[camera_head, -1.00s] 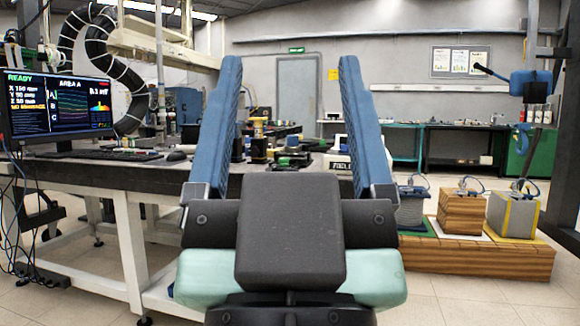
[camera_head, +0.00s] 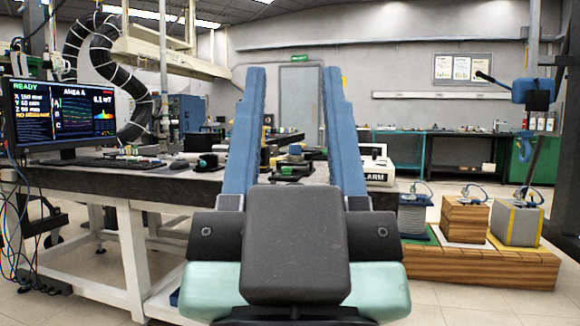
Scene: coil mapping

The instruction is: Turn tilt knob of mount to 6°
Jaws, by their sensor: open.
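My gripper (camera_head: 290,75) shows large in the middle of the head view, with two long blue fingers standing apart and nothing between them. Behind it is the long work table (camera_head: 110,180) with several small dark devices on top. I cannot tell which of these is the mount, and no tilt knob can be made out. Some of the devices show between the fingers and others just left of the left finger. My fingers hide part of the table top.
A monitor (camera_head: 62,112) reading READY and AREA A stands at the table's left. A white box (camera_head: 378,172) marked ALARM sits at its right end. Several coil blocks stand on a wooden plinth (camera_head: 480,262) on the right. Open floor lies at front right.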

